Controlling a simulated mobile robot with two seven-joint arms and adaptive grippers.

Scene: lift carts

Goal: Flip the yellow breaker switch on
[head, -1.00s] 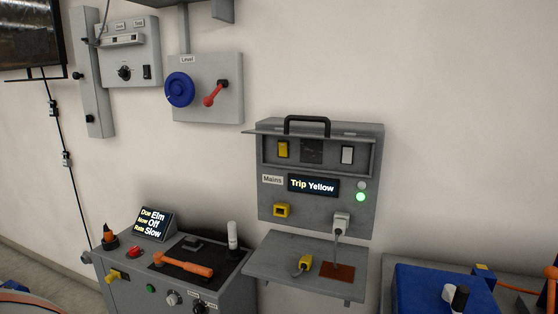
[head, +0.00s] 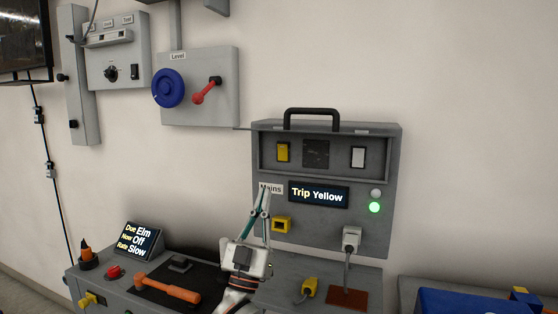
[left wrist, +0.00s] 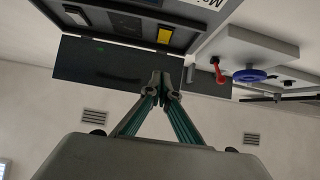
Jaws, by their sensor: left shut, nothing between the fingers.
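The yellow breaker switch (head: 283,152) sits at the left of the recessed upper row in the grey Mains box (head: 388,195). The display (head: 318,194) reads "Trip Yellow". My left gripper (head: 265,188) is shut and empty, pointing up in front of the Mains label, below and left of the switch. A gap to the switch shows in the picture; depth is hard to tell. In the left wrist view, which looks upside down, the yellow switch (left wrist: 164,36) lies above the closed fingertips (left wrist: 160,78). My right gripper is not in view.
The raised cover (left wrist: 100,62) juts out above the switch row. A white switch (head: 358,157) sits on the right. A green lamp (head: 374,207) is lit. Below are a yellow socket (head: 282,225), a plugged white plug (head: 351,238) and a loose yellow plug (head: 309,288) on the shelf.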

